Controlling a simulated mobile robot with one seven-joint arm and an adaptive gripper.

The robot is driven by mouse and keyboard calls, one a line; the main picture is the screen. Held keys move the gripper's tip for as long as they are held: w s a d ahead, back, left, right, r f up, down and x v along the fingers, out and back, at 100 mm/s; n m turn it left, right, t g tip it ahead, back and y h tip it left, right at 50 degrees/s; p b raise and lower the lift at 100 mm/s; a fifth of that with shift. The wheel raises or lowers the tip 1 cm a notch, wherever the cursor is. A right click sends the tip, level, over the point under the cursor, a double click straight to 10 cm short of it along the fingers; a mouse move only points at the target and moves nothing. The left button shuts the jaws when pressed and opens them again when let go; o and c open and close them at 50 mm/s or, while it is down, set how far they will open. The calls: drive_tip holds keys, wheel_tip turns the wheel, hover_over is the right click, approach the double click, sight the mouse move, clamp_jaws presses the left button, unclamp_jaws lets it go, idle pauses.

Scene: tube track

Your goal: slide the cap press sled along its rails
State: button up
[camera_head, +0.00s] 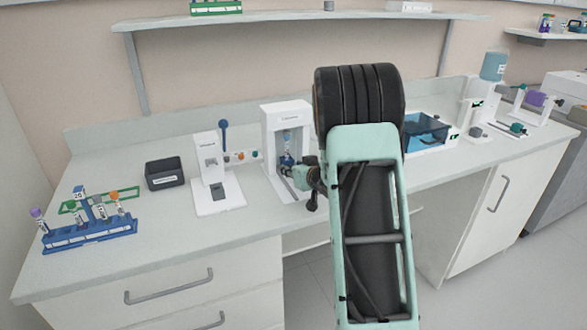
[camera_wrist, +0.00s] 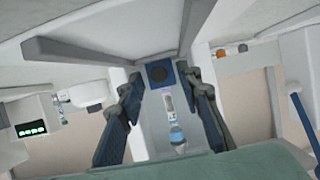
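The cap press is a white frame (camera_head: 270,118) on the bench in the head view, partly behind my arm. What looks like its sled is a blue block with a dark round face (camera_wrist: 160,72) in the wrist view. A clear tube with a blue part (camera_wrist: 176,134) shows beyond it, inside the press. Grey bars that look like the rails (camera_wrist: 75,52) run along the white base. My gripper (camera_wrist: 165,78) is open, its two fingers on either side of the block, with gaps showing. In the head view my gripper (camera_head: 305,178) is at the press front, partly hidden by my arm.
Left of the press stand a white device with a blue lever (camera_head: 223,132), a black bin (camera_head: 164,173) and a blue tube rack (camera_head: 90,234). Bare bench lies in front of the bin.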

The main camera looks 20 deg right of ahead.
drive_tip(key=v, duration=1.2)
drive_tip(key=shift+r, duration=0.1)
